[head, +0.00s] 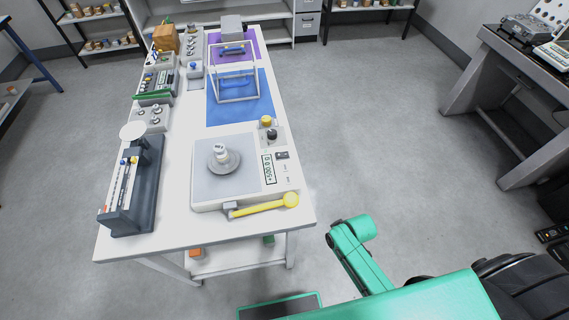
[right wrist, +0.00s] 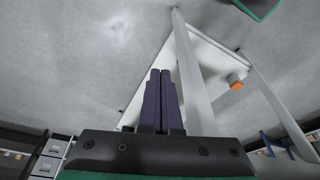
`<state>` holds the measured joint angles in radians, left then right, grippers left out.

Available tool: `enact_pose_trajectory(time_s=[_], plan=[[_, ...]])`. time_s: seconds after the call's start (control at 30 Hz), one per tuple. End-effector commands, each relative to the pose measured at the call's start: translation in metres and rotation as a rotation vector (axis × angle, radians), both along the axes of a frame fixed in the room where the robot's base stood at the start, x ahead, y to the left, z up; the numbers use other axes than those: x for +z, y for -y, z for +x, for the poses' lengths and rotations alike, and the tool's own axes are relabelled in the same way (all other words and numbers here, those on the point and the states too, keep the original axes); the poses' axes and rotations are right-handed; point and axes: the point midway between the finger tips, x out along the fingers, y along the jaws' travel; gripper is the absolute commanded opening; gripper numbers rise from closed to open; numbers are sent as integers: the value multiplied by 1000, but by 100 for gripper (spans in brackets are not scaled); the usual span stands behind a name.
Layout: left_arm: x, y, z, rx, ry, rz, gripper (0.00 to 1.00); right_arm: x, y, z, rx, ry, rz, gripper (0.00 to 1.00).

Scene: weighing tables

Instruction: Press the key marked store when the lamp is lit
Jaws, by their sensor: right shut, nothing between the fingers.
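The weighing scale (head: 228,170) stands at the near end of the white table, with a weight (head: 220,155) on its round pan. Its green display (head: 268,168) shows digits that seem to read about +500.0. A dark key (head: 282,155) and small marks lie beside the display; the lettering is too small to read, so I cannot tell which is store. A yellow lamp-like dome (head: 266,121) stands behind the scale by a black knob (head: 272,134); I cannot tell whether it is lit. My right gripper (right wrist: 161,72) is shut and empty, apart from the table. My left gripper is out of view.
A dark balance (head: 132,185) stands at the left, and a white frame (head: 236,78) on a blue mat (head: 225,112) farther back.

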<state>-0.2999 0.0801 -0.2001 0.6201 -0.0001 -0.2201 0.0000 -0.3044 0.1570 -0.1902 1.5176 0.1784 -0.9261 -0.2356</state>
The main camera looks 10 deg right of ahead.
Motion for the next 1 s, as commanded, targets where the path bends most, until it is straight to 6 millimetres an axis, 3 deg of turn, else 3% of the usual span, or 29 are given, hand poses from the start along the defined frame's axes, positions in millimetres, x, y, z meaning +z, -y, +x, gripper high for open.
enact_pose_trajectory(time_s=[0.03, 0.13, 0.4, 0.6, 0.8, 1.0], plan=[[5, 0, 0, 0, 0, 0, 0, 26, -5, 13, 25, 21, 9, 0], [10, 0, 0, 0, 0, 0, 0, 71, -16, 30, 84, 49, 27, 0], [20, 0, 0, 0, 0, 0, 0, 184, -43, 52, 283, 129, 59, 0], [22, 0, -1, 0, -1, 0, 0, 229, -84, 113, 820, 310, 102, 0], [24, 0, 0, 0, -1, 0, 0, 287, -106, 168, 1321, 568, 101, 0], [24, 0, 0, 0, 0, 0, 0, 316, -111, 184, 1501, 700, 90, 0]])
